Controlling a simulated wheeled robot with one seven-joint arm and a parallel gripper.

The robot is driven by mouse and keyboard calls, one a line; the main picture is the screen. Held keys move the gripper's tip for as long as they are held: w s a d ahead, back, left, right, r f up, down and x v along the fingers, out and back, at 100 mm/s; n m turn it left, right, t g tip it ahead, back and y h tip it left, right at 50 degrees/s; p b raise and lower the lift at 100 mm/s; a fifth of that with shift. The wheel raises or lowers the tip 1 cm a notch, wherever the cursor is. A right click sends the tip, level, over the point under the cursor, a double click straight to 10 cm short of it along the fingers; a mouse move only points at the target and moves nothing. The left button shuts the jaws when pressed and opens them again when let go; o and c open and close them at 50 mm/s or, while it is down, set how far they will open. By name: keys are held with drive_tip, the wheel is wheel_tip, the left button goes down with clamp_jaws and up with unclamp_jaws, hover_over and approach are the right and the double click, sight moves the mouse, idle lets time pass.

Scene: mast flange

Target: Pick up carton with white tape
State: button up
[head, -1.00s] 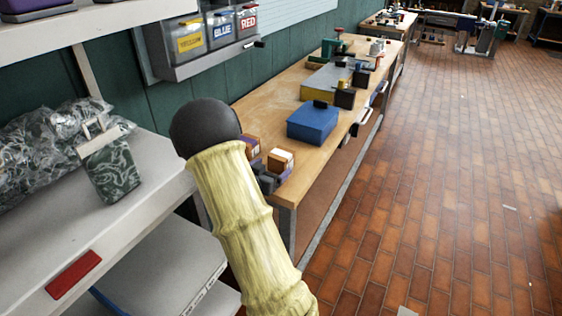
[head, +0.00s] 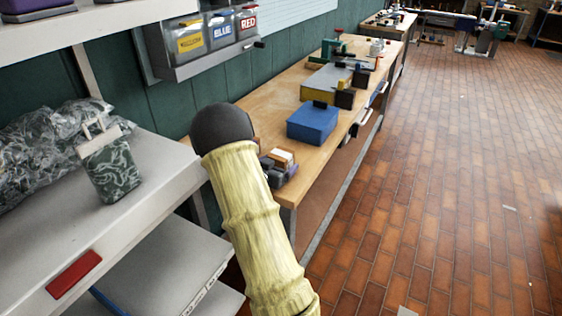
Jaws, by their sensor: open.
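A small brown carton with white tape (head: 283,156) on its top stands near the front end of the wooden workbench (head: 262,106). My gripper (head: 274,174) shows only as small dark grey parts just in front of and beside this carton, partly hidden behind my pale yellow arm. It is open, and I cannot tell whether its fingers touch or straddle the carton. A sliver of a second brown carton (head: 257,140) shows at the edge of my arm's dark joint.
A blue box (head: 313,123) stands farther along the bench, with several tools and blocks beyond it. A grey shelf (head: 150,172) at left holds a green marbled container (head: 112,170) and plastic wrap (head: 40,150).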

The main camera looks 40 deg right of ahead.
sight(279, 156)
drive_tip(key=c, duration=1.3)
wheel_tip(279, 156, up, 18)
drive_tip(key=p, duration=0.3)
drive_tip(key=shift+w, duration=0.1)
drive_tip(key=shift+s, duration=0.2)
